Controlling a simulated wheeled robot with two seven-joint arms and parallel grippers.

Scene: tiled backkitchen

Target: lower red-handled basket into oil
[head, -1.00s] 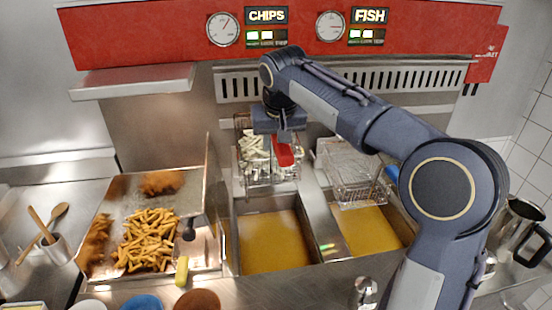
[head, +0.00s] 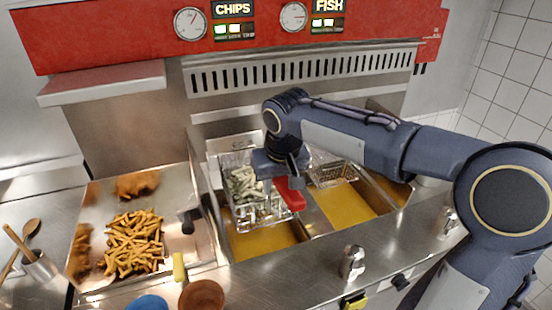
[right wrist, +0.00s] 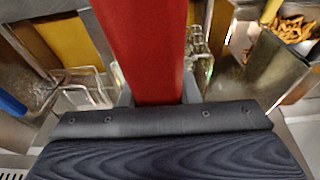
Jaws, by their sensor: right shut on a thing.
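The red-handled basket (head: 243,205) is a wire basket holding pale raw chips (head: 243,184). It hangs above the left oil vat (head: 262,240), whose yellow oil shows below and in front of it. Whether its bottom touches the oil cannot be told. My right gripper (head: 284,180) is shut on the red handle (head: 291,195). In the right wrist view the handle (right wrist: 145,50) runs up from the gripper and hides most of the basket. My left gripper is not in view.
A second wire basket (head: 335,172) is at the right vat (head: 345,206), partly behind my arm. A tray of fried chips (head: 134,243) stands left. Brown and blue bowls (head: 202,296) sit in front. A metal shaker (head: 352,262) stands on the counter.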

